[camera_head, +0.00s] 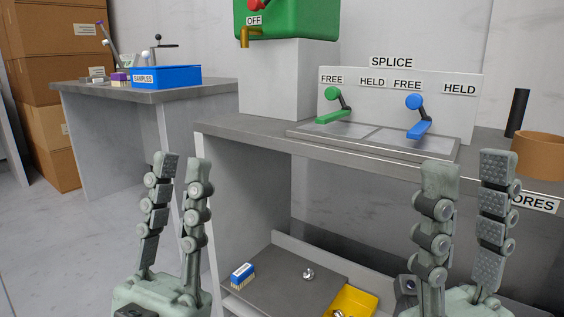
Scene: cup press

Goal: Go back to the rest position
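My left gripper (181,165) stands upright in the lower left of the head view, in front of the workbench. Its two fingers are apart with nothing between them. My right gripper (470,168) stands upright at the lower right, in front of the bench edge. Its fingers are also apart and the space between them is empty. Neither gripper appears to touch anything. The arm links below both grippers are mostly cut off by the bottom of the picture.
The workbench (245,128) bears the SPLICE panel (390,80) with a green lever (332,117) and a blue lever (419,129). A brown container (541,155) stands right. A yellow bin (352,302) is on the low shelf. A blue SAMPLES box (180,77) is on the back-left table; boxes stack behind.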

